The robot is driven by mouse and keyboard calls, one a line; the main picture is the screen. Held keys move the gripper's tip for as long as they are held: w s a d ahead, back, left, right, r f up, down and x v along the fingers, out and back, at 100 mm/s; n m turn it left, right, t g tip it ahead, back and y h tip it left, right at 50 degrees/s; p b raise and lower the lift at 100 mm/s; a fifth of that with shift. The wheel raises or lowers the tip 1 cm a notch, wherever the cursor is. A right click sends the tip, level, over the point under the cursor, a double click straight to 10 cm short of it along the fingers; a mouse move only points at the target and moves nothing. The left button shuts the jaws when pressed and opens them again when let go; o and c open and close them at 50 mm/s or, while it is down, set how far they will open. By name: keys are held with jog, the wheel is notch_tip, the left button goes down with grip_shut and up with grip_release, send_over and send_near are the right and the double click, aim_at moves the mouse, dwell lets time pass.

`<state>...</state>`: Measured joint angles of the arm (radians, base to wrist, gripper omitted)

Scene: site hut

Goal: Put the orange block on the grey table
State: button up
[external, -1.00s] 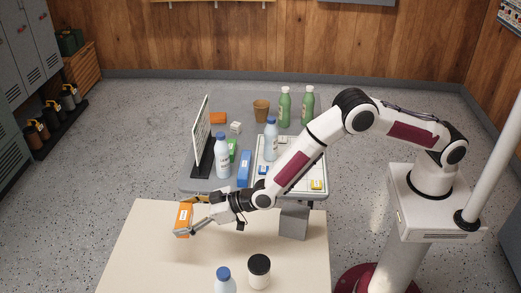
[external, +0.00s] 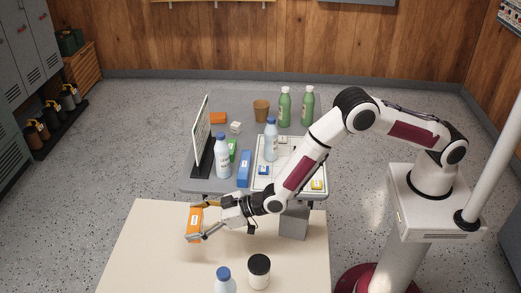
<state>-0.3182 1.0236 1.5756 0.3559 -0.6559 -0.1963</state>
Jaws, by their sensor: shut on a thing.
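My gripper (external: 201,222) is shut on an orange block (external: 193,223) with a small white label. It holds the block over the left back part of the cream table; the height above that table is hard to judge. The grey table (external: 240,101) stands behind the cream one. Another orange item (external: 218,118) lies at its back left.
On the grey table are an upright sign (external: 202,135), bottles (external: 222,156), a blue box (external: 244,168), a brown cup (external: 261,110) and a white tray (external: 317,165) with small blocks. A black-lidded jar (external: 259,272) and a bottle (external: 225,281) stand on the cream table.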

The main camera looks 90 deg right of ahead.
jog(key=s+d+r+m+h, duration=0.1)
jog(key=s+d+r, duration=1.6)
jog(key=s+d, duration=0.1)
jog(key=shift+s+d+r, duration=0.3)
jog(key=shift+d, duration=0.6)
jog(key=s+d+f+m+h, duration=0.1)
jog(key=s+d+f, duration=0.1)
jog(key=d, duration=0.6)
jog(key=s+d+f+m+h, duration=0.2)
jog(key=s+d, duration=0.1)
jog(key=d, duration=0.5)
jog(key=s+d+f+m+h, duration=0.1)
jog(key=s+d+f+h, duration=0.1)
jog(key=d, duration=0.7)
jog(key=shift+s+f+g, duration=0.3)
jog(key=shift+f+g, duration=0.1)
jog(key=shift+f, duration=0.1)
jog(key=shift+f, duration=0.15)
